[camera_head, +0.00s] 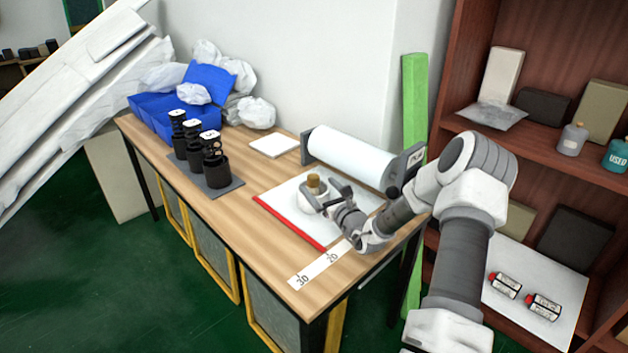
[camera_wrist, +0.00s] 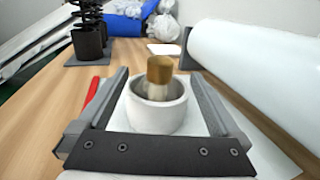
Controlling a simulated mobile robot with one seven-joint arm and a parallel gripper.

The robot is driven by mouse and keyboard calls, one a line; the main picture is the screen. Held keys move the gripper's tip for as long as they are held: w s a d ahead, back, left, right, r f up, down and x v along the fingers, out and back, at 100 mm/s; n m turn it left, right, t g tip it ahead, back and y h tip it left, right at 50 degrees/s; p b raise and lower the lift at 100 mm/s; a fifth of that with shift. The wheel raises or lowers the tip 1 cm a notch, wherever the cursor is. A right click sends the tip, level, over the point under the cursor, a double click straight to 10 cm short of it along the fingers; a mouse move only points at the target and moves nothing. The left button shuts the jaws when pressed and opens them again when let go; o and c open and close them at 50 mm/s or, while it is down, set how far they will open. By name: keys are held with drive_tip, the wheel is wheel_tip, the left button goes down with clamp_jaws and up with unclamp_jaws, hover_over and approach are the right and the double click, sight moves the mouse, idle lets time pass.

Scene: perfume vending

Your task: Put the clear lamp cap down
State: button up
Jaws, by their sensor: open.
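A white round cup (camera_wrist: 157,115) stands on a white sheet on the table, with a gold-brown capped piece (camera_wrist: 160,69) rising from its middle. A pale, cloudy part shows below the gold top inside the cup; I cannot tell whether it is the clear lamp cap. In the head view the gold top (camera_head: 313,183) shows above the white cup (camera_head: 312,200), which my gripper partly hides. My gripper (camera_wrist: 157,85) is open, one finger on each side of the cup. In the head view my gripper (camera_head: 334,197) reaches in low from the right.
A large white roll (camera_head: 345,157) lies close behind the cup. A red strip (camera_head: 290,223) edges the white sheet, and a numbered ruler strip (camera_head: 317,269) lies in front. Black spring stands (camera_head: 214,170) and blue bins (camera_head: 153,115) are at left. Bare wood lies between.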

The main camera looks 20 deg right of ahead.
drive_tip(key=s, duration=0.5)
drive_tip(key=s+p, duration=0.1)
drive_tip(key=s, duration=0.1)
drive_tip(key=shift+s+d, duration=0.15)
drive_tip(key=shift+d, duration=0.1)
